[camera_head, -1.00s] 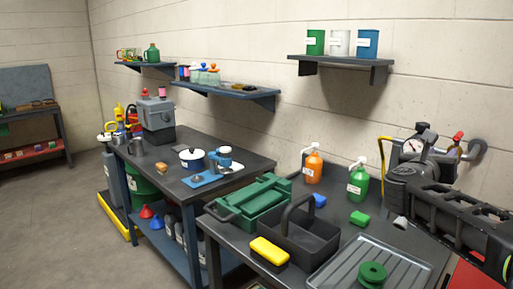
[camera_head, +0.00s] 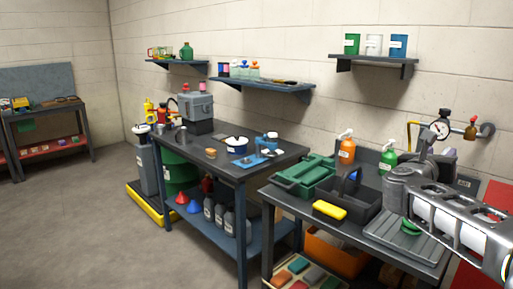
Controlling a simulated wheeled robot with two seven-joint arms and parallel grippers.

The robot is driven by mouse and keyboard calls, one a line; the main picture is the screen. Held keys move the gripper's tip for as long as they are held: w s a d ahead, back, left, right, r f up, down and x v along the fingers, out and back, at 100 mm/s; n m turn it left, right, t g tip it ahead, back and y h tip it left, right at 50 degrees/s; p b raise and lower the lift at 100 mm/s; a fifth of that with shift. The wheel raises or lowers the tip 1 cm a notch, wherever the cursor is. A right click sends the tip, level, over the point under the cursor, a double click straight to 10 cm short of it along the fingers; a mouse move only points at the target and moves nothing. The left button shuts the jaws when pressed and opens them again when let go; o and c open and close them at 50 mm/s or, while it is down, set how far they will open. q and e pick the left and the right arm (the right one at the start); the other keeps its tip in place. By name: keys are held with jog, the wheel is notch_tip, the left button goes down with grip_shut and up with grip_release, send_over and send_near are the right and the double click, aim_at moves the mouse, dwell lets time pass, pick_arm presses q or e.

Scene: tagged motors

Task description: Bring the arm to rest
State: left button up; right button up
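My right arm comes in from the right edge. No held object is visible. My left gripper is out of view.
On the near bench are a green toolbox (camera_head: 301,176), a black caddy (camera_head: 350,200), a yellow sponge (camera_head: 329,210), and orange (camera_head: 347,151) and green (camera_head: 388,163) spray bottles. A second bench (camera_head: 205,163) stands behind. Open floor (camera_head: 85,235) is at left.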

jog(key=w+a+f+n+t+y, duration=0.2)
jog(key=w+a+f+n+y, duration=0.3)
jog(key=f+n, duration=0.4)
jog(key=w+a+f+n+t+y, duration=0.25)
jog(key=a+f+n, duration=0.4)
jog(key=n, duration=0.45)
jog(key=s+a+f+n+g+y, duration=0.25)
jog(key=a+f+n, duration=0.35)
jog(key=f, duration=0.6)
jog(key=s+a+f+n+g+y, duration=0.1)
jog(key=a+f+n+y, duration=0.2)
jog(key=a+f+n, duration=0.55)
jog(key=s+a+f+n+g+y, duration=0.25)
jog(key=s+a+f, duration=0.25)
jog(key=s+f, duration=0.45)
jog(key=s+a+f+n+g+y, duration=0.2)
jog(key=s+a+f+g, duration=0.2)
jog(key=s+f, duration=0.55)
jog(key=s+a+f+n+g, duration=0.1)
jog(key=s+a+f+g, duration=0.1)
jog(key=s+f, duration=0.3)
jog(key=s+a+f+n+g+p, duration=0.1)
jog(key=s+a+f, duration=0.4)
jog(key=s, duration=0.7)
jog(key=shift+f+n+g+y, duration=0.3)
jog(key=shift+n+g+y, duration=0.15)
jog(key=shift+n+g, duration=0.4)
